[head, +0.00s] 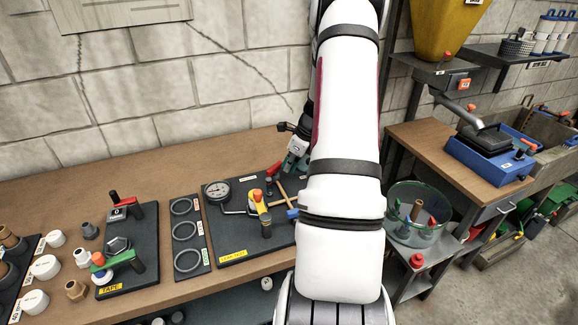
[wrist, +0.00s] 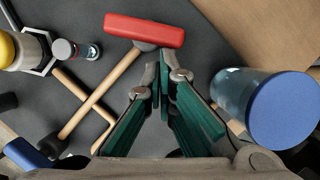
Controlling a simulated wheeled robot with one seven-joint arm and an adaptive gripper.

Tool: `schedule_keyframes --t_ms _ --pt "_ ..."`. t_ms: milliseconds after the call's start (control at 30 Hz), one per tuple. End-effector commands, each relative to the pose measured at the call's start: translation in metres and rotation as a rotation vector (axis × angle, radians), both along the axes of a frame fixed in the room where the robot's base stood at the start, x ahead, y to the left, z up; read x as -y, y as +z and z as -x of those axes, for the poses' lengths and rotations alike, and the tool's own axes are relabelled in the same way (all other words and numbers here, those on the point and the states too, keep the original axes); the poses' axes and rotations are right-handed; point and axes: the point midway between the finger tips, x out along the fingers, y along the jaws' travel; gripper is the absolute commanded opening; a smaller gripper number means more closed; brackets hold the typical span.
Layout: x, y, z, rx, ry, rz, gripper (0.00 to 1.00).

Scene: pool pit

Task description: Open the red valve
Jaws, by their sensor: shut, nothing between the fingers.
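Several red parts show in the head view, and I cannot tell for sure which is the valve. A red lever handle (head: 124,201) stands on the dark board at left. A small red knob (head: 447,55) sits under the yellow hopper. My gripper (head: 291,164) is over the right end of the leak-test board, partly hidden by my arm. In the wrist view its green-padded fingers (wrist: 161,72) are shut and empty. Just beyond the fingertips lies a red bar (wrist: 145,29), joined to a wooden handle like a mallet head; no contact can be made out.
The leak-test board holds a pressure gauge (head: 217,190) and a yellow-topped fitting (head: 258,198). A wooden handle (wrist: 104,93) crosses another below the red bar. A blue-capped clear container (wrist: 285,110) stands close right of the fingers. The bench's back strip (head: 60,190) is clear.

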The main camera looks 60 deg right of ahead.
Motion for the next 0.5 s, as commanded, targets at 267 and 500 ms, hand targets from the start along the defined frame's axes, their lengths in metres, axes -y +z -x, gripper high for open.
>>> schedule_keyframes --t_ms 267,500 --pt "0.0007 0.0002 -0.0008 0.001 0.016 0.0 0.0" --pt "0.0013 0.0001 -0.0012 0.0 0.032 0.001 0.0"
